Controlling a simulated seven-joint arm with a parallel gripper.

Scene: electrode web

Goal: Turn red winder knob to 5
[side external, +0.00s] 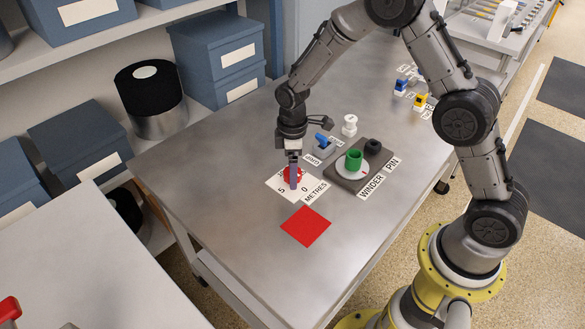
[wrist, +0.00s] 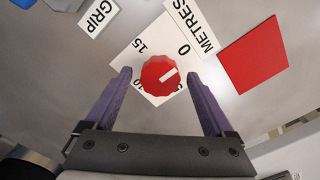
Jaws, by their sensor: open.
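The red winder knob (wrist: 161,75) sits on a white METRES dial card (wrist: 129,58) marked 0, 5, 10 and 15. In the wrist view its white pointer line points right and slightly up, between the 0 and the 5. My gripper (wrist: 158,74) is open, with one purple finger on each side of the knob and a visible gap to each. In the side view my gripper (side external: 293,175) points down over the knob (side external: 299,173) and hides part of it. I cannot tell whether the fingertips reach down to the card.
A red square (side external: 306,226) lies in front of the card. Behind and right are a blue clamp-like part (side external: 322,141), a white spool (side external: 349,125) and the winder plate with a green cup (side external: 354,160). The table's left part (side external: 205,160) is clear.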

